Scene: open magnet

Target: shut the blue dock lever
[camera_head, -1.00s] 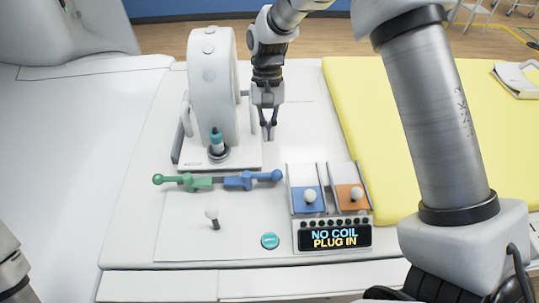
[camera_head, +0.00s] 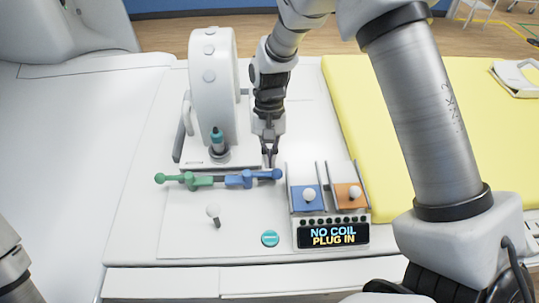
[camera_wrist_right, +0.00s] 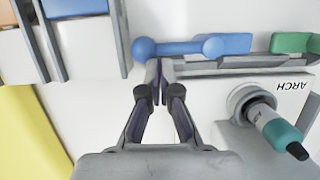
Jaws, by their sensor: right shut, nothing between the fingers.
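The blue dock lever (camera_head: 252,178) lies along the white table, with its round knob at the right end. It also shows at the top of the right wrist view (camera_wrist_right: 185,47). My right gripper (camera_head: 270,163) is shut and empty, pointing down just behind the knob end of the lever. In the right wrist view its fingertips (camera_wrist_right: 160,68) are close to the lever, near the knob; I cannot tell whether they touch it. My left gripper is not in view; only a bit of my left arm shows at the lower left.
A green lever (camera_head: 185,180) lies left of the blue one. A white ring-shaped device (camera_head: 213,95) with a teal-capped plug (camera_head: 217,142) stands behind. Blue (camera_head: 307,198) and orange (camera_head: 349,197) slots and a "NO COIL PLUG IN" display (camera_head: 333,235) are at the right.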

